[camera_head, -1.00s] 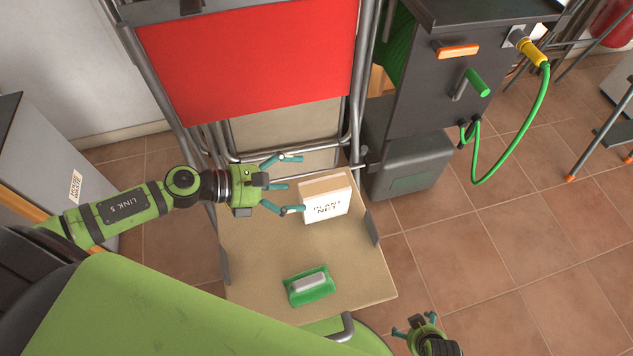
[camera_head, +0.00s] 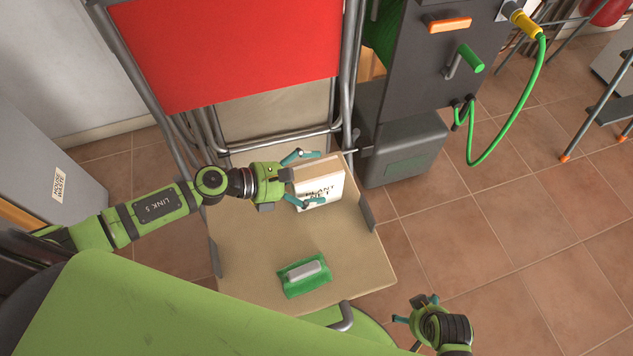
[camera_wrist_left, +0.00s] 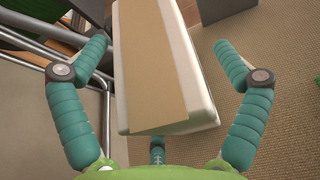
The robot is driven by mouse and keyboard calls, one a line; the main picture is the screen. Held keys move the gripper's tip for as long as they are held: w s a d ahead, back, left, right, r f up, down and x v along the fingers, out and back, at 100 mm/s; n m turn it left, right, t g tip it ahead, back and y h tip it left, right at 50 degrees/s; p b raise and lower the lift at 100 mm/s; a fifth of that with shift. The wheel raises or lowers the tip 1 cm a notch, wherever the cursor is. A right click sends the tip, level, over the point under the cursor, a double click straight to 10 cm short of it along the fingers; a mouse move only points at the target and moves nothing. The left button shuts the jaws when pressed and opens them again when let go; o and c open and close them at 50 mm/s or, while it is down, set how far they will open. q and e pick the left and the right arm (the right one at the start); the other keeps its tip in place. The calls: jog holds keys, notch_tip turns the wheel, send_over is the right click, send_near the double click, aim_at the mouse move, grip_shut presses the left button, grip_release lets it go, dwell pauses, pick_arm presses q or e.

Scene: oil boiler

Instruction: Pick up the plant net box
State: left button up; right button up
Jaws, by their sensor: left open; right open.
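The plant net box (camera_head: 322,190) is a white and tan carton with "PLANT NET" on its front. It stands on the tan board of a platform (camera_head: 240,262), near the back right. My left gripper (camera_head: 308,178) is open, with its teal fingers on either side of the box's left end. In the left wrist view the box (camera_wrist_left: 155,65) lies between the open fingers (camera_wrist_left: 158,75), with gaps on both sides. My right gripper (camera_head: 415,310) is open and empty over the floor at the lower right, away from the box.
A green sponge-like item with a grey handle (camera_head: 304,275) lies on the board's front part. A red panel in a metal frame (camera_head: 225,50) stands behind. A dark machine (camera_head: 425,80) with a green hose is at the right.

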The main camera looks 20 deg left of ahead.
pick_arm(q)
jog(key=shift+w+d+f, duration=0.15)
jog(key=shift+d, duration=0.1)
jog(key=c, duration=1.3)
jog(key=shift+r, duration=0.2)
